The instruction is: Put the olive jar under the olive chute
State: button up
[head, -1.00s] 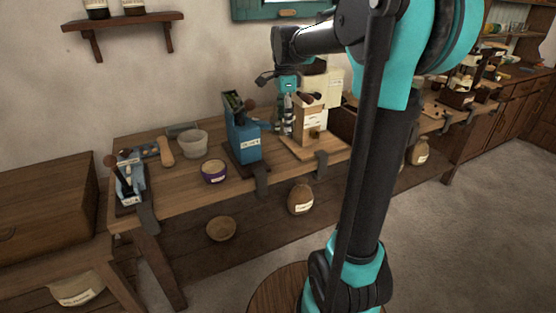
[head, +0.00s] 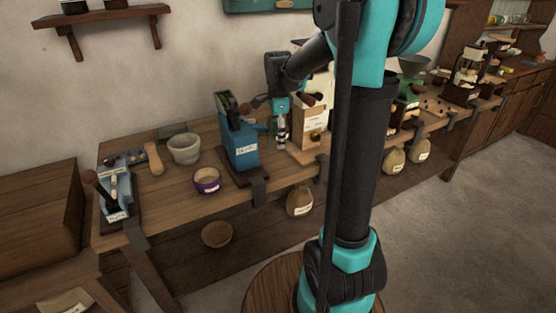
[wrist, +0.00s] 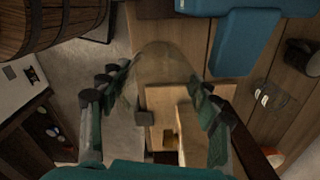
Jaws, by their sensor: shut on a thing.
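My gripper (head: 281,143) is over the table, between a blue dispenser and a wooden box-shaped dispenser. In the wrist view its fingers (wrist: 158,105) are closed around a clear, rounded glass vessel, apparently the olive jar (wrist: 165,62). The jar is hard to make out in the head view. The blue dispenser (head: 240,145) has a hopper with dark green contents and a white label too small to read. It stands just left of my gripper, and its blue body shows at the top of the wrist view (wrist: 245,40). No chute opening is clearly visible.
The wooden dispenser (head: 309,125) stands close on the right. A purple bowl (head: 207,181), a pale mortar (head: 185,148) and a blue lever device (head: 115,195) are farther left on the table (head: 170,205). Sacks (head: 300,200) and a wooden bowl (head: 217,234) are below.

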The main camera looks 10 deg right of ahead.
notch_tip(320, 180, down, 10)
jog(key=shift+r, duration=0.1)
dwell(0.4)
jog(key=o, duration=1.3)
jog(key=shift+f, duration=0.2)
jog(key=shift+r, duration=0.15)
notch_tip(320, 180, up, 12)
jog(key=shift+f, duration=0.1)
jog(key=s+d+f+n+t, duration=0.2)
jog(key=s+f+n, duration=0.5)
jog(key=s, duration=0.4)
jog(key=s+d+f+n+t, duration=0.2)
jog(key=s+f+n, duration=0.4)
jog(key=s+n, duration=0.4)
jog(key=shift+s+f, duration=0.4)
jog(key=shift+s, duration=0.1)
